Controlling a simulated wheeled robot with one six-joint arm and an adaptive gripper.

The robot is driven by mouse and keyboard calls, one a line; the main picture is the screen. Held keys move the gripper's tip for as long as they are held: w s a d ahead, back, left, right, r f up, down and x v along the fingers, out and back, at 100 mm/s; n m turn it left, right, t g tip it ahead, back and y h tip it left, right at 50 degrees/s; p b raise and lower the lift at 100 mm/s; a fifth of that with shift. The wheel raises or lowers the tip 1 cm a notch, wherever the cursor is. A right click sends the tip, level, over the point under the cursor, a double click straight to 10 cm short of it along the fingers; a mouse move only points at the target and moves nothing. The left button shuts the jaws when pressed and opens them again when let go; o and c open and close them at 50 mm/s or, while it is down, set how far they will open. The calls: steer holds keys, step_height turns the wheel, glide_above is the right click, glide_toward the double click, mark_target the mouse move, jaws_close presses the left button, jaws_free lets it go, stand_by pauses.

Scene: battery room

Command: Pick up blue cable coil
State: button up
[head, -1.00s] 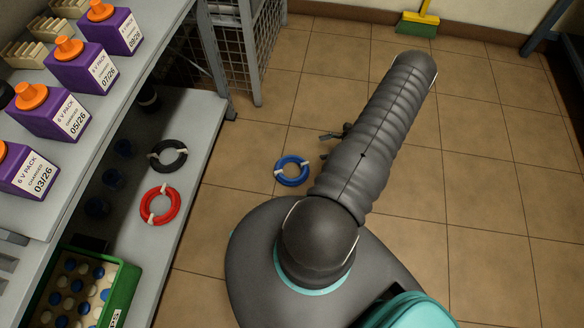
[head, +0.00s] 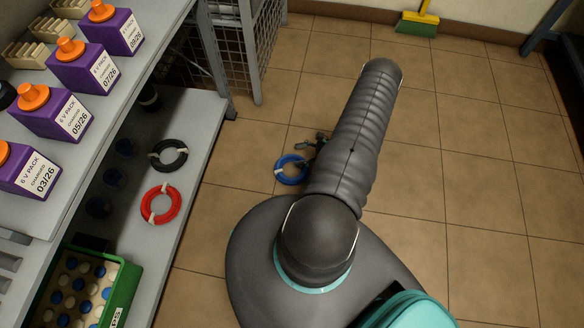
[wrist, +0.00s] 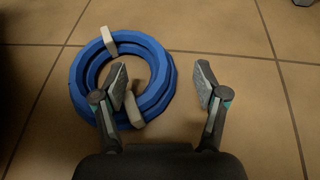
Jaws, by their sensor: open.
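The blue cable coil (head: 291,176) lies flat on the tiled floor, left of my arm in the head view. In the wrist view the blue cable coil (wrist: 88,72) fills the left half, with white ties at its top and lower right. My gripper (wrist: 162,80) is open, with nothing held. Whether the left finger touches the coil, I cannot tell. In the head view my gripper (head: 312,144) shows just above and right of the coil, partly hidden by my arm.
A black coil (head: 168,155) and a red coil (head: 161,204) lie on the lower grey shelf (head: 190,190) to the left. A wire cage (head: 240,45) stands behind. A green and yellow broom (head: 419,24) is at the back. Floor to the right is clear.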

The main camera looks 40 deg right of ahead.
mark_target(292, 156)
steer(key=shift+x, duration=1.7)
jaws_close()
